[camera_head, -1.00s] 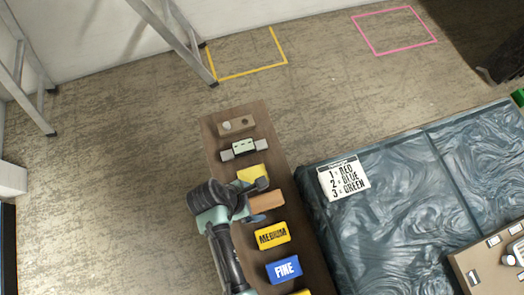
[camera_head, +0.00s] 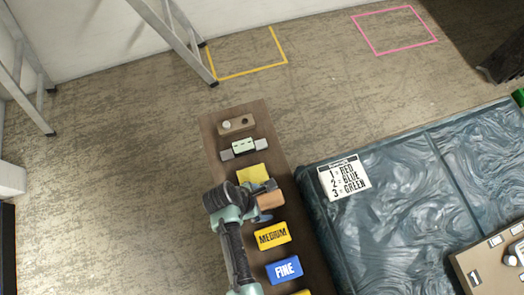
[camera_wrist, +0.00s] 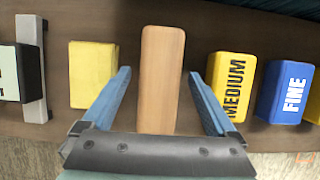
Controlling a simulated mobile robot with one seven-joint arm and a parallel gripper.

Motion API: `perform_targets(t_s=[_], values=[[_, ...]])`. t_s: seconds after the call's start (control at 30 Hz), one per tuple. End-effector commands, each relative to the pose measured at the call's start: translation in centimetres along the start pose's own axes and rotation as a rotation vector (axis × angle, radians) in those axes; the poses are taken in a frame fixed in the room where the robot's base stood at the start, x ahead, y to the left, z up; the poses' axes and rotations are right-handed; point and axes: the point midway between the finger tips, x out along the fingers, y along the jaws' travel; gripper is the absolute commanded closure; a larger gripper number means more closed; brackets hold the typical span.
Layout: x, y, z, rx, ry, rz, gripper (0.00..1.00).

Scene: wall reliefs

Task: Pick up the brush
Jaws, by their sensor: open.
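A plain wooden block (camera_head: 271,200), which looks like the back of the brush, lies across the long brown shelf (camera_head: 215,132); no bristles show. In the wrist view the block (camera_wrist: 160,85) is upright in the picture between my fingers. My gripper (camera_head: 266,201) is open, with one blue finger on each side of the block and a gap on both sides. In the wrist view my gripper (camera_wrist: 160,76) holds nothing. Whether the fingertips are down at the block's height I cannot tell.
A yellow sponge (camera_wrist: 93,74) lies left of the block in the wrist view. The yellow MEDIUM block (camera_wrist: 231,85) and blue FINE block (camera_wrist: 286,91) lie to its right. A green-and-grey piece (camera_head: 242,147) is farther up the shelf. A dark plastic-covered surface (camera_head: 415,165) is at right.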

Motion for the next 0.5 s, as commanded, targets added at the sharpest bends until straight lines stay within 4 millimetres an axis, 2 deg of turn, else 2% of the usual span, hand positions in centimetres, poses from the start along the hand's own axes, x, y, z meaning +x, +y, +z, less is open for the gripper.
perform_targets(t_s=[0.4, 0.43, 0.5], values=[[0.23, 0.03, -0.10, 0.000, 0.000, 0.001, 0.07], [0.23, 0.03, -0.10, 0.000, 0.000, 0.001, 0.09], [0.22, 0.03, -0.10, 0.000, 0.000, 0.001, 0.22]])
